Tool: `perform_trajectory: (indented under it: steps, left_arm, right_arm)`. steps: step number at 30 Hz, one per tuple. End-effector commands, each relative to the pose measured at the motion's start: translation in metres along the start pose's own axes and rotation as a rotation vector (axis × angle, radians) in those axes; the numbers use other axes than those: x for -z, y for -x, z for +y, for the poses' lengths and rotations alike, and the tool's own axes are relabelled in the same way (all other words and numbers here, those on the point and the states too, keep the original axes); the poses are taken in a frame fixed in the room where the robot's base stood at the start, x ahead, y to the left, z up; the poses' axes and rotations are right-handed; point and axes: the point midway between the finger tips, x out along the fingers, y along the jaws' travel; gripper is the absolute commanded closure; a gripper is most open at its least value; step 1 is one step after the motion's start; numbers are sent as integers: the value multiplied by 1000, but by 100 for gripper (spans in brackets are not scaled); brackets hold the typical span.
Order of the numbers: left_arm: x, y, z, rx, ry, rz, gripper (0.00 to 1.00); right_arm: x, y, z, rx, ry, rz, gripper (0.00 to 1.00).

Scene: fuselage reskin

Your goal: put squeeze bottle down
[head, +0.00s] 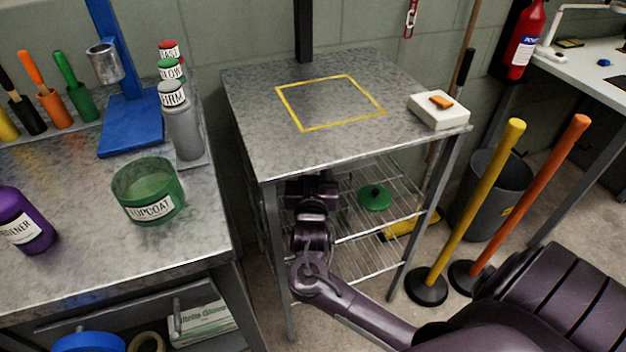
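No bottle shows in a gripper. Three capped bottles stand in a row on a narrow ledge at the left bench's right side: a red-capped one (169,47), a green-capped one (170,69) and a grey one (183,135) nearest me. A purple bottle (24,222) with a partly cut-off "…DENER" label stands at the left edge. Which of these is the squeeze bottle I cannot tell. My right gripper (312,188) is at the front of the metal table, by its front edge. Its fingers cannot be made out. My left gripper is out of view.
A yellow square outline marks bare top on the metal table (245,100); a white block (438,111) sits at its right corner. A green TOPCOAT tub (148,190) and blue stand (135,122) are on the left bench. Yellow (468,205) and orange (530,192) poles stand at right.

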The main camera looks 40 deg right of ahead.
Motion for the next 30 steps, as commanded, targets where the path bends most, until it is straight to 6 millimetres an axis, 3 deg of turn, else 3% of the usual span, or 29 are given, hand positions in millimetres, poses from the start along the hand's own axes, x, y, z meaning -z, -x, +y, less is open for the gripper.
perform_trajectory:
  steps: [4, 11, 16, 23, 24, 28, 30]
  left_arm:
    - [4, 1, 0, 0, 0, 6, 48]
    - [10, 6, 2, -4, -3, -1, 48]
    - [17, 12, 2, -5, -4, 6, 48]
    - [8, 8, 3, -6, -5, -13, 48]
    - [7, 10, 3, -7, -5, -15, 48]
    - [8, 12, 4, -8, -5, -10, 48]
    - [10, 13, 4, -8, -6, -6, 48]
  right_arm:
    - [-4, -5, 0, 0, 0, 0, 100]
    - [-34, -4, 0, 1, 1, 0, 100]
    - [-34, -4, 0, 2, -2, 1, 100]
    - [-38, -4, 0, 1, -2, 1, 100]
    - [-38, -4, 0, 1, -1, 0, 68]
    - [-38, -4, 0, 1, -1, 0, 51]
    - [-38, -4, 0, 1, -1, 0, 49]
